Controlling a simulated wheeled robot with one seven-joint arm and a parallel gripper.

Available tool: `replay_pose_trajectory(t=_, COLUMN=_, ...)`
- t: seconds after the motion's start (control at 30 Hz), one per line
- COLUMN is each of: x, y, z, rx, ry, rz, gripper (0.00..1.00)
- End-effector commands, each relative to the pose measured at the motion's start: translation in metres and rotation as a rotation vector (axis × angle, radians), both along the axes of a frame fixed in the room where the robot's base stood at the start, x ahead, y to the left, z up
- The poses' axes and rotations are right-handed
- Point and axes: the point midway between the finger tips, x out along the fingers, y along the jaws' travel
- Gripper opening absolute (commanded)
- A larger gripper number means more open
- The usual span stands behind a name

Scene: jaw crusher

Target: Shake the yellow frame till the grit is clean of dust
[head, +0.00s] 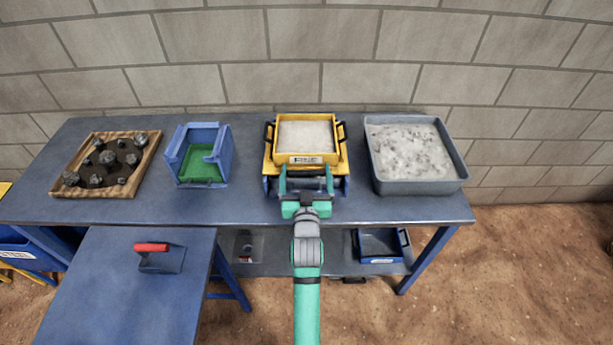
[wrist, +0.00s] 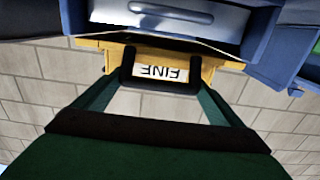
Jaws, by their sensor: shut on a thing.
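The yellow frame (head: 284,158) stands on a blue stand at the middle of the bench. It has dark side handles and a front label reading FINE; it also shows upside down in the wrist view (wrist: 208,66). The grit (head: 306,136) inside it looks pale, whitish and even; separate grains cannot be made out. My gripper (head: 306,171) reaches the front of the frame and is shut on it, at the dark bracket around the label. In the wrist view, my gripper's fingers (wrist: 161,75) meet this bracket. The exact contact is partly hidden.
A grey tray (head: 466,178) with pale, speckled powder stands close on the right. A blue box with a green floor (head: 190,148) and a wooden tray of dark rocks (head: 148,156) stand left. A blue bin (head: 380,246) sits below.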

Motion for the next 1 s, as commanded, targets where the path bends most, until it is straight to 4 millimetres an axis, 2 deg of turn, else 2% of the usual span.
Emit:
replay_pose_trajectory(t=0.1, x=0.012, y=-0.002, z=0.000, rx=0.001, ry=0.000, rz=-0.003, gripper=0.50)
replay_pose_trajectory(t=0.37, x=0.013, y=0.001, z=0.000, rx=0.000, ry=0.001, rz=0.001, gripper=0.50)
replay_pose_trajectory(t=0.4, x=0.013, y=0.001, z=0.000, rx=0.000, ry=0.001, rz=0.001, gripper=0.95)
replay_pose_trajectory(t=0.43, x=0.013, y=0.001, z=0.000, rx=0.000, ry=0.001, rz=0.001, gripper=1.00)
replay_pose_trajectory(t=0.77, x=0.009, y=0.000, z=0.000, rx=0.000, ry=0.001, rz=0.000, gripper=1.00)
replay_pose_trajectory(t=0.87, x=-0.002, y=-0.001, z=-0.001, rx=0.000, ry=0.002, rz=-0.002, gripper=1.00)
replay_pose_trajectory(t=1.0, x=-0.026, y=-0.001, z=-0.002, rx=0.000, ry=0.003, rz=-0.002, gripper=1.00)
